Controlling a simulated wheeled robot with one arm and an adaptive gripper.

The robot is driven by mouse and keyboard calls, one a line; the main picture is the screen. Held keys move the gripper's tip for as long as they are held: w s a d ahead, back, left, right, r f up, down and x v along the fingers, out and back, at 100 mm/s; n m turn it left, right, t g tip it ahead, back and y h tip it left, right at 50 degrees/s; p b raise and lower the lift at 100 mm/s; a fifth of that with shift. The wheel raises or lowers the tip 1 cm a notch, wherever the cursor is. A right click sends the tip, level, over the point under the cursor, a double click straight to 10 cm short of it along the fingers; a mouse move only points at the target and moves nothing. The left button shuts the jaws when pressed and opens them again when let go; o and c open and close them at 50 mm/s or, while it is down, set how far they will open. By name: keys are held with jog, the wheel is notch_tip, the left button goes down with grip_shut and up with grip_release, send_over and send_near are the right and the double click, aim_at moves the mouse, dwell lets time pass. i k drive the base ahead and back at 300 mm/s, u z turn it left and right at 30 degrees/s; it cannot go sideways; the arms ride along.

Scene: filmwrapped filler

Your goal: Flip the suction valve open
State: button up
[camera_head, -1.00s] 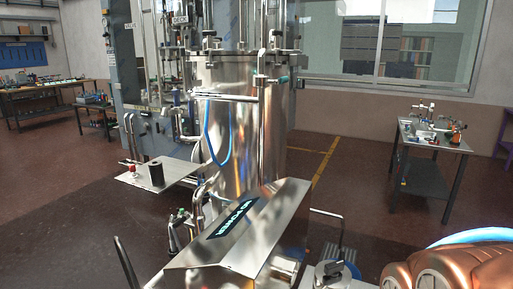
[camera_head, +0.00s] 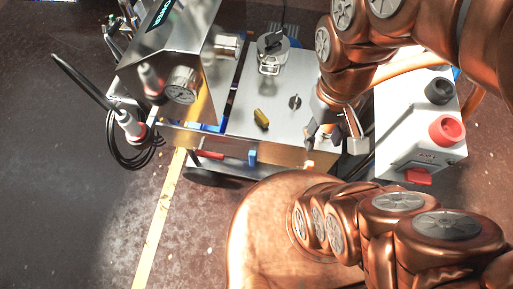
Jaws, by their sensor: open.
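The steel filler machine (camera_head: 245,85) stands at top centre, with a flat top plate. I cannot tell for sure which of its handles is the suction valve. A small yellow handle (camera_head: 261,119) and a small dark handle (camera_head: 295,101) are on the plate. A blue lever (camera_head: 252,157) and a red lever (camera_head: 209,154) are low at its front edge. My gripper (camera_head: 334,138) is open and empty at the right front corner of the plate, right of these handles and apart from them. My arm hides part of the plate's right side.
A pale box (camera_head: 418,150) with a black knob (camera_head: 439,91) and a red button (camera_head: 448,131) stands close right of my gripper. A cable-wound wand (camera_head: 130,128) hangs at the left. The floor at the left is clear.

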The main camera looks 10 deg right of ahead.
aim_at(252, 155)
jog(key=z, duration=0.5)
jog(key=k, duration=1.2)
jog(key=u, duration=0.35)
jog(key=i, duration=0.85)
jog(key=u, duration=1.4)
jog(key=k, duration=0.1)
jog(key=u, duration=1.4)
